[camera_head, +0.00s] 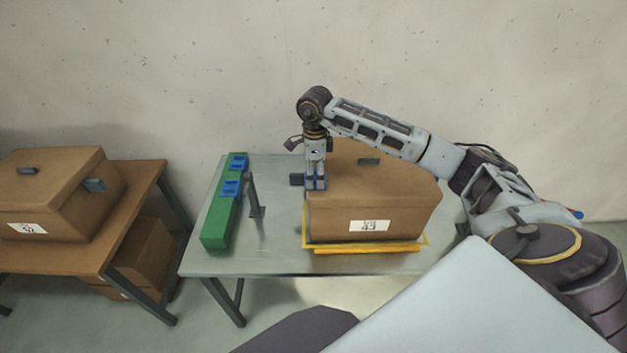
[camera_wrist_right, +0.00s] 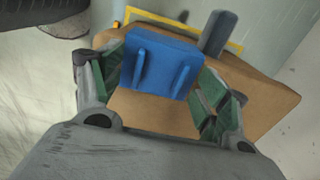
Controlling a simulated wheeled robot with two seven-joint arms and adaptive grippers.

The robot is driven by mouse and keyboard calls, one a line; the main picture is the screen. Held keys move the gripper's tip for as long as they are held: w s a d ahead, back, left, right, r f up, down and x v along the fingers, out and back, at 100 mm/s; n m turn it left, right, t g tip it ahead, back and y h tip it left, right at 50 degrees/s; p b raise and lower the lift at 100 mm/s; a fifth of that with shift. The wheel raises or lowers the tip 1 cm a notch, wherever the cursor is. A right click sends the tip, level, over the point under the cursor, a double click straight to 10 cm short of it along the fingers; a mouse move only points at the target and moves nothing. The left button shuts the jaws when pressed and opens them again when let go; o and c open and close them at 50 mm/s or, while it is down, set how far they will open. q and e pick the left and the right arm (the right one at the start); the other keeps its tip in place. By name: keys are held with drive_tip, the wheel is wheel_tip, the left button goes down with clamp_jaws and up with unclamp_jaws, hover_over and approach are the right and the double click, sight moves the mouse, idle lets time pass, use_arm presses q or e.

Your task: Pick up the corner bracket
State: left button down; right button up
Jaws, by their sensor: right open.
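A blue corner bracket (camera_wrist_right: 160,65) with two ribs sits at the edge of the brown box in the right wrist view. In the head view this bracket (camera_head: 315,184) shows at the box's upper left edge, below my right gripper. My right gripper (camera_wrist_right: 160,95) is open, pointing down, with its green-padded fingers on either side of the bracket. I cannot tell whether the pads touch it. Two more blue brackets lie on the green rail, one at the far end (camera_head: 238,161) and one nearer (camera_head: 231,188). My left gripper is not in view.
The brown box (camera_head: 372,205) stands on a grey table (camera_head: 275,262) inside a yellow outline. A dark grey block (camera_head: 297,179) projects at the box's left side. A grey post (camera_head: 254,195) stands beside the green rail (camera_head: 216,235). Another box (camera_head: 50,195) is on the left table.

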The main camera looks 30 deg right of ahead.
sight(315, 179)
drive_tip(key=c, duration=1.1)
drive_tip(key=shift+r, duration=0.1)
drive_tip(key=shift+r+b, duration=0.8)
drive_tip(key=shift+r, duration=4.1)
drive_tip(key=shift+f, duration=0.1)
